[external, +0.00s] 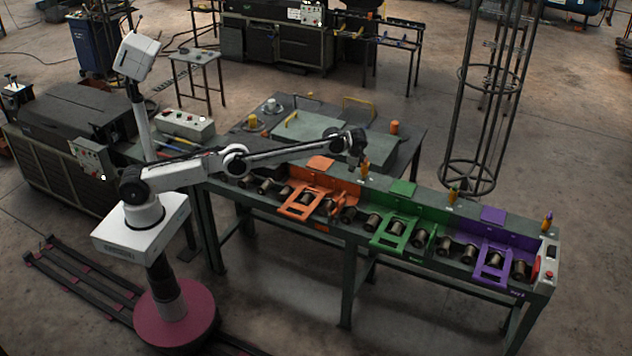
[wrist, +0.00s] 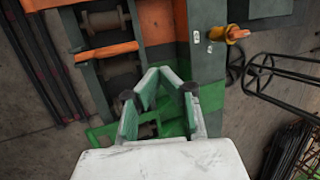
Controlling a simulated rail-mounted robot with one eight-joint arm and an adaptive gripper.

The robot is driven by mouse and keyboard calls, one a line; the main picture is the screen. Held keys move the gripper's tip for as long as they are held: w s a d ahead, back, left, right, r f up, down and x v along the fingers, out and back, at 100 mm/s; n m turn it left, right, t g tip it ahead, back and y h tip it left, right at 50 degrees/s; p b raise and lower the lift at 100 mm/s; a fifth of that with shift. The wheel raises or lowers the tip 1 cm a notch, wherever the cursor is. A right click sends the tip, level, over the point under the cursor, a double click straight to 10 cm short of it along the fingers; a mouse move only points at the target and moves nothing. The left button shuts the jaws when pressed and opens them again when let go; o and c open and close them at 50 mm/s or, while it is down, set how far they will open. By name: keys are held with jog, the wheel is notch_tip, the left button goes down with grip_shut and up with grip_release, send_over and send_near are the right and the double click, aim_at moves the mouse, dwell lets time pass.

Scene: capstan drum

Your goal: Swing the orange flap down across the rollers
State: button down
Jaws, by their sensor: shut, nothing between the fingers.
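The orange flap (external: 300,204) is an open frame that appears to lie low across the rollers at the left end of the bench in the external view. Its orange bar (wrist: 105,52) shows between rollers at the upper left of the wrist view. An upright orange back plate (external: 338,184) stands behind it. My gripper (external: 356,166) is shut and empty, above the back edge near the right end of the orange unit. In the wrist view my gripper (wrist: 168,82) is over the green area, apart from the orange bar. Contact below the fingertips cannot be told.
A green flap unit (external: 395,232) and a purple one (external: 495,262) sit further right along the bench. A table with a grey-green plate (external: 310,130) lies behind.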

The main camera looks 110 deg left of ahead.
jog(key=shift+w+r+p, duration=0.1)
jog(key=shift+r+p, duration=0.45)
jog(key=shift+p, duration=0.2)
